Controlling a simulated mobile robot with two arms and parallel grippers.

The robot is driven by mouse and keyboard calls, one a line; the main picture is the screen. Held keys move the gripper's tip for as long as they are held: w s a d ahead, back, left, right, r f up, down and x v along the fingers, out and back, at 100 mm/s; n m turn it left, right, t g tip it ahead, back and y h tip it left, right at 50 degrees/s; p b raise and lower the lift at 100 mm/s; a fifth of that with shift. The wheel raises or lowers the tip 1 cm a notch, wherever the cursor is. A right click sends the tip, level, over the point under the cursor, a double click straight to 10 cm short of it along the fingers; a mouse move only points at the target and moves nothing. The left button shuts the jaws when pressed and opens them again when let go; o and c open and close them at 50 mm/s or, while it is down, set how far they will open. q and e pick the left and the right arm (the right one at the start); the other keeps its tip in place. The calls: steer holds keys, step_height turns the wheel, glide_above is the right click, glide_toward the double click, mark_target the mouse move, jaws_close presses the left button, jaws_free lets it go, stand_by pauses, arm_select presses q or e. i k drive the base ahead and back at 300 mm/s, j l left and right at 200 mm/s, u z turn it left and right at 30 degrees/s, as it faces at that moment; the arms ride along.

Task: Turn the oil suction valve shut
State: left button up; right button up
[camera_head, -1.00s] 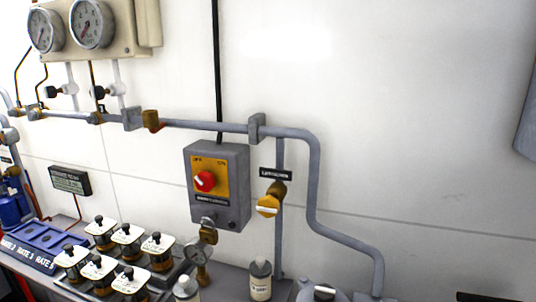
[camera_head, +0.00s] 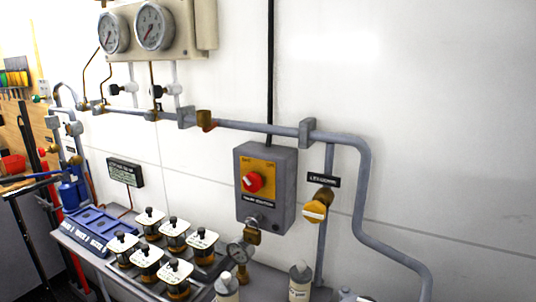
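A yellow valve handle (camera_head: 314,212) sits on a brass body on a vertical grey pipe, right of centre. A black label plate (camera_head: 323,180) is above it, too small to read surely. Two small dark-handled valves (camera_head: 116,89) hang below the gauges. I cannot tell from the labels which one is the oil suction valve. Neither of my grippers is in view.
A grey switch box (camera_head: 280,214) with a red knob is on the wall, a padlock below it. Several white-lidded jars (camera_head: 174,230), a blue tray (camera_head: 88,232) and white bottles (camera_head: 299,282) crowd the bench. The wall at right is clear beyond the bent pipe (camera_head: 366,190).

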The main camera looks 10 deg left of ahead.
mark_target(41, 152)
steer(key=u, duration=1.35)
steer(key=i+j+u, duration=0.55)
steer(key=i, duration=0.15)
steer(key=i+u, duration=0.3)
steer(key=i+j, duration=0.1)
steer(key=i, duration=0.45)
steer(key=i+j, duration=0.15)
steer(key=i, duration=0.4)
steer(key=i+j, duration=0.1)
steer(key=i, duration=0.45)
steer(key=i+j+z, duration=0.1)
steer(key=i+z, duration=0.15)
steer(key=z, duration=0.15)
steer(key=i+j+z, duration=0.15)
steer(key=z, duration=0.25)
steer(key=i+j+z, duration=0.25)
steer(key=z, duration=0.15)
steer(key=i+j+z, duration=0.25)
steer(key=z, duration=0.15)
steer(key=i+j+z, duration=0.1)
steer(key=j+z, duration=0.35)
